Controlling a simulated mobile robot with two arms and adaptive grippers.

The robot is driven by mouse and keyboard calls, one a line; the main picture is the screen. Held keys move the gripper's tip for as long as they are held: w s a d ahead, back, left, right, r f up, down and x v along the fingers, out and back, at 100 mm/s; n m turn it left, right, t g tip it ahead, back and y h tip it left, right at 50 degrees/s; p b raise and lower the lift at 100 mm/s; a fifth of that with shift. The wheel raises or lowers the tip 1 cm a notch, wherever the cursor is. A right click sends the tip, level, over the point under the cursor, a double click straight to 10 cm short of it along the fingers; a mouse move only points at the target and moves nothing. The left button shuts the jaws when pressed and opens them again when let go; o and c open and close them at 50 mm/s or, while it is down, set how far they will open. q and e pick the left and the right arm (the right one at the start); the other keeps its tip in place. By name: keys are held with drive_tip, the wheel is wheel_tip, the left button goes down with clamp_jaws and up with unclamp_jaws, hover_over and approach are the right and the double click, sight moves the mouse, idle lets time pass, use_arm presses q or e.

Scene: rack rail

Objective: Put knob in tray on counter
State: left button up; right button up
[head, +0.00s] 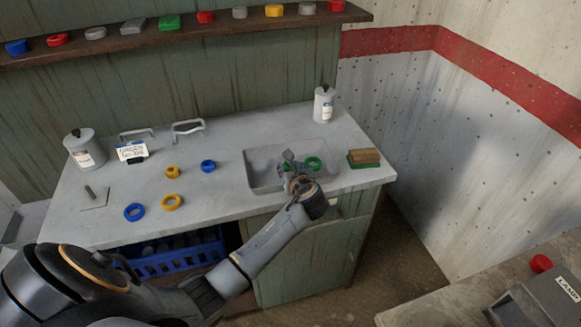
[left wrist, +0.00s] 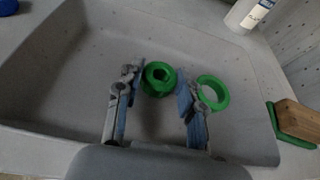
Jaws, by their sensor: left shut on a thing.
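The grey tray (head: 262,153) is set in the counter (head: 225,143) toward its right side. It fills much of the left wrist view (left wrist: 60,75). My left gripper (head: 291,163) is over the tray, with its fingers down inside it. In the left wrist view the gripper (left wrist: 159,82) is shut on a round green knob (left wrist: 158,78) with a dark hole in its middle. I cannot tell whether the knob touches the tray floor. A green ring (left wrist: 213,93) lies in the tray just right of the fingers; it also shows in the head view (head: 314,163). My right gripper is not in view.
A wooden block on a green base (head: 364,157) sits right of the tray. A white bottle (head: 323,104) stands behind it. Blue rings (head: 134,212) and yellow rings (head: 172,202) lie to the left. A shelf (head: 160,41) with small coloured items runs above.

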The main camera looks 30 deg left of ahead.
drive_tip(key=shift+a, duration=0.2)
use_arm(q)
drive_tip(key=o, duration=1.2)
drive_tip(key=shift+f, duration=0.1)
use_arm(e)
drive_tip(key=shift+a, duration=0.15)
use_arm(q)
drive_tip(key=shift+r, duration=0.2)
drive_tip(key=v, duration=1.2)
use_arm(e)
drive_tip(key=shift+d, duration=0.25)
use_arm(q)
drive_tip(key=shift+f, duration=0.1)
